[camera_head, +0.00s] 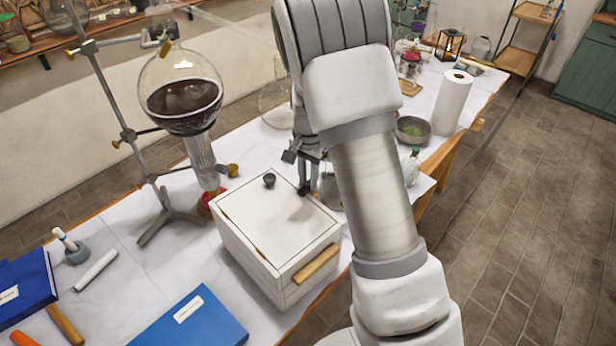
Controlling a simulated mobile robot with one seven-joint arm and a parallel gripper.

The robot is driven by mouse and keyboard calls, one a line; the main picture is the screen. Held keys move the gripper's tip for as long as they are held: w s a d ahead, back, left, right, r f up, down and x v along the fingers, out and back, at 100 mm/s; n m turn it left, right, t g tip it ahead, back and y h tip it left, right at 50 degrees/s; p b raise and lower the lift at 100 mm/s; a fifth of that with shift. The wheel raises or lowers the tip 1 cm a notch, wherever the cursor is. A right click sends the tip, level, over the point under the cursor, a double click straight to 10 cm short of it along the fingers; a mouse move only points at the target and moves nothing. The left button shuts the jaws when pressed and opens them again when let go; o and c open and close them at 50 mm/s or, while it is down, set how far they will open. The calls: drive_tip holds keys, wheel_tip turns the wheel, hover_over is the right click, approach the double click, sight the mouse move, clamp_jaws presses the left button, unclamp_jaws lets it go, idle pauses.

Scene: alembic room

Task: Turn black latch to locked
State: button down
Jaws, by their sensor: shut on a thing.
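A white box (262,228) with a flat lid stands on the white table in the middle of the head view.
A round flask of dark liquid (180,92) on a metal stand (167,215) is close to the left of the box. A blue book (192,322) lies in front. A paper towel roll (453,103) and a bowl (412,130) stand to the right of my arm.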

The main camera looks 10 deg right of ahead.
sight(308, 184)
drive_tip(key=shift+m, duration=1.2)
drive_tip(key=c, duration=0.7)
unclamp_jaws()
drive_tip(key=shift+r+p, duration=0.3)
drive_tip(key=shift+r, duration=8.45)
